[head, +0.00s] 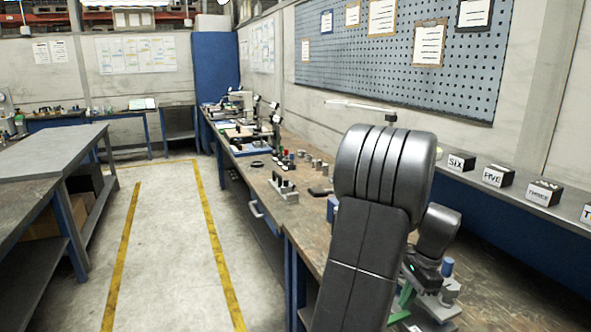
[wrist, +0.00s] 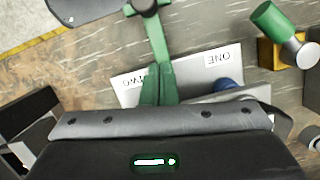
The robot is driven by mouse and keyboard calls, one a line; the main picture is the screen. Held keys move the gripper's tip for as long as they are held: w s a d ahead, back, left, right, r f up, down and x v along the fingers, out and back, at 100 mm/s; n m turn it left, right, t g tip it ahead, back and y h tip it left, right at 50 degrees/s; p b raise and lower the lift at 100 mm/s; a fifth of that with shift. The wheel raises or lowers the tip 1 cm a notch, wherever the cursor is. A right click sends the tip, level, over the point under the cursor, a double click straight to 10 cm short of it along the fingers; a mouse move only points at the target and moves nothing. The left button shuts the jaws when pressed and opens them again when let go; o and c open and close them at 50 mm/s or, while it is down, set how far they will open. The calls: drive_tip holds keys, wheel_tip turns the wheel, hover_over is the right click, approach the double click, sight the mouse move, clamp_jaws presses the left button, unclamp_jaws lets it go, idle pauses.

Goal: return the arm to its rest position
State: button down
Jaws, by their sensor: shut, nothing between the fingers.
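My gripper (wrist: 158,88) shows in the wrist view beyond its dark housing. The two narrow green pieces side by side there look like its fingers, closed together with nothing seen between them. A green bar (wrist: 157,38) runs from just past them to a dark round joint at the top. I cannot tell whether they touch. White plates marked ONE and TWO (wrist: 193,73) lie below. In the head view, my arm hides most of this spot; a green piece (head: 403,302) shows beside a grey stand (head: 441,304) with a blue knob (head: 447,266).
A green-and-silver cylinder (wrist: 275,22) is near a yellow block (wrist: 268,54). The workbench (head: 262,180) holds several small parts and microscopes (head: 240,104). Labelled blocks (head: 497,175) line the ledge at right. The floor (head: 168,235) between the benches is clear.

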drive_tip(key=shift+w+d+f, duration=0.15)
drive_tip(key=shift+w+d, duration=0.05)
drive_tip(key=shift+d, duration=0.3)
drive_tip(key=shift+a, duration=0.1)
